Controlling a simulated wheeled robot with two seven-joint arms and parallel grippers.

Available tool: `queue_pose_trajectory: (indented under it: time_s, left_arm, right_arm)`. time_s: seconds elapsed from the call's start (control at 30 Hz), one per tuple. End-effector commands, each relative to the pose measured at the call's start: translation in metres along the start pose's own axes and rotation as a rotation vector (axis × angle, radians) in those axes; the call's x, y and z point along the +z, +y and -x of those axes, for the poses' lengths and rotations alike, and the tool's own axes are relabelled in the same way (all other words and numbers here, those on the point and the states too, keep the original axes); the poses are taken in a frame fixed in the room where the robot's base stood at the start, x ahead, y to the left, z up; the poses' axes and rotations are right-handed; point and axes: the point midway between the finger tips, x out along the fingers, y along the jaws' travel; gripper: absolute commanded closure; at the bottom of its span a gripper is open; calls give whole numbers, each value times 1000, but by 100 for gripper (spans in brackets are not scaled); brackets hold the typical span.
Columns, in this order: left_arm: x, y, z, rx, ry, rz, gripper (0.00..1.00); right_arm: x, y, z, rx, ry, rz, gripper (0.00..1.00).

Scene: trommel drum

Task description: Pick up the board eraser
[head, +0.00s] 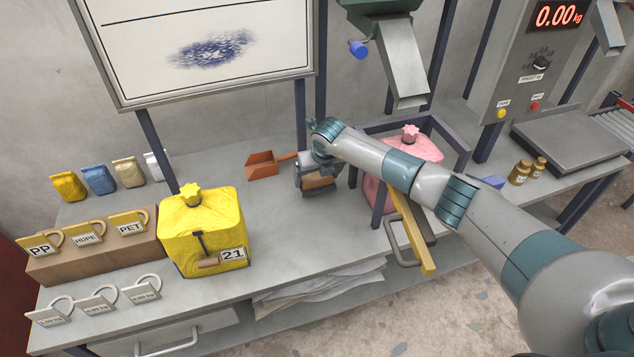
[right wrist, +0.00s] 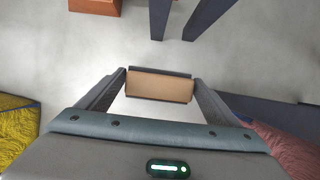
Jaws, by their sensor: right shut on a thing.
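The board eraser is a small block with a tan face and dark edges. In the right wrist view the eraser (right wrist: 160,88) lies between the two fingertips of my right gripper (right wrist: 161,86), which press on its two ends. In the head view my right gripper (head: 318,185) points down over the middle of the workbench, and the tan side of the eraser (head: 319,181) shows between its fingers. Whether the eraser touches the bench top or hangs just above it I cannot tell. My left gripper is not in view.
A yellow bag marked 21 (head: 205,235) stands left of the gripper. An orange scoop (head: 262,164) lies behind it. A pink bag (head: 421,147) in a dark frame stands to the right. A whiteboard (head: 130,45) with a blue smudge stands at back left. Grey bench top (head: 285,235) is clear in front.

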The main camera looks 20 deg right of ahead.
Motion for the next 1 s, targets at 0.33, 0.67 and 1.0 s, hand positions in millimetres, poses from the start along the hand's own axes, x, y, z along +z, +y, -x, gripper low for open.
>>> queue_pose_trajectory:
  time_s: [0.33,0.67,1.0]
  left_arm:
    - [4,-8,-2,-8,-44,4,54]
    - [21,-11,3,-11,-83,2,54]
    - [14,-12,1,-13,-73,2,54]
  right_arm:
    - [23,-1,52,-1,-3,0,38]
    - [28,0,67,0,-1,0,38]
    - [28,0,67,0,-1,0,38]
